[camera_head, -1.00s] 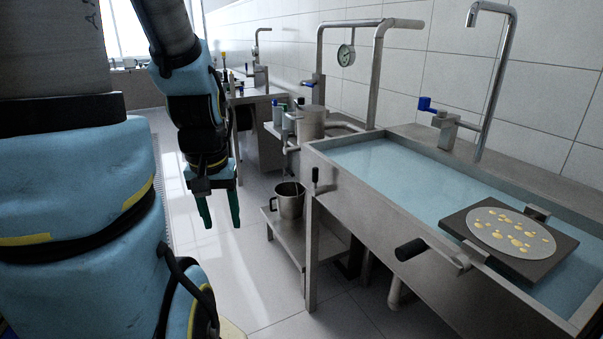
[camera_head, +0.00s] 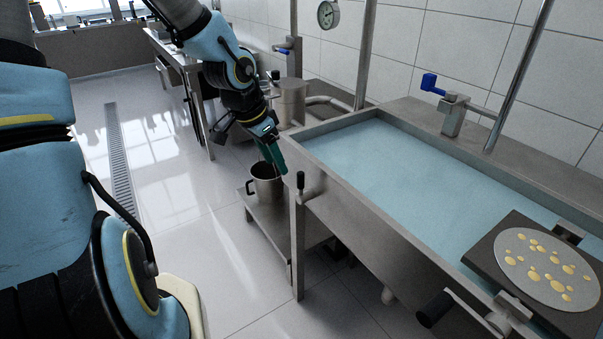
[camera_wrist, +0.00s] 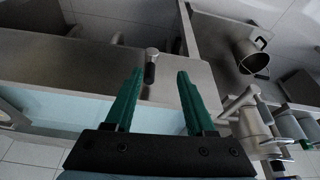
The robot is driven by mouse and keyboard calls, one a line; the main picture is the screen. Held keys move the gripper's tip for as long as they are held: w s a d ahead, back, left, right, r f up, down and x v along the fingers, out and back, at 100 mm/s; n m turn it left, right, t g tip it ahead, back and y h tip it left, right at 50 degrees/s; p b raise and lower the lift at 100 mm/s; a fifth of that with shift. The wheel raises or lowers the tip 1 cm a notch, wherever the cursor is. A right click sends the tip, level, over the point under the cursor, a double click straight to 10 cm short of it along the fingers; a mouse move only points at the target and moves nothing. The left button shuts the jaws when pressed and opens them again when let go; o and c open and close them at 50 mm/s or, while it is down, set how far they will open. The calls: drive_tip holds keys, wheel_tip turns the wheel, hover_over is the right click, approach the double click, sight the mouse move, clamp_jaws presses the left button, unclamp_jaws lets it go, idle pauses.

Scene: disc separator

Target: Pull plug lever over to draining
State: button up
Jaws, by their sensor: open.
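The plug lever (camera_head: 300,184), a short upright rod with a black handle, stands at the front left corner of the water-filled steel tank (camera_head: 345,222). The lever also shows in the wrist view (camera_wrist: 151,68), seen beyond and between my fingers. My gripper (camera_head: 273,156) has green fingers and hangs just left of and above the lever in the head view. In the wrist view my gripper (camera_wrist: 160,78) is open and empty, its fingers apart and not visibly touching the lever. Any draining marking is not visible.
A steel pot (camera_head: 265,185) stands on a low shelf left of the tank. A crank with a black handle (camera_head: 435,309) sticks out at the tank's front right, near a plate holding a speckled disc (camera_head: 545,268). A blue-handled tap (camera_head: 450,108) stands behind. Floor at left is clear.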

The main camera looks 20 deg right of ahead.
sight(304, 185)
drive_tip(key=shift+m+h, duration=0.4)
drive_tip(key=shift+m, duration=0.2)
drive_tip(key=d+f+b, duration=0.1)
drive_tip(key=d+f, duration=0.1)
drive_tip(key=f, duration=0.1)
drive_tip(key=d+f, duration=0.2)
drive_tip(key=f, duration=0.1)
drive_tip(key=d+f+b, duration=0.1)
drive_tip(key=d+f, duration=0.2)
drive_tip(key=shift+w+b, duration=0.1)
drive_tip(key=shift+b, duration=0.2)
drive_tip(key=shift+c, duration=0.2)
clamp_jaws()
idle(0.6)
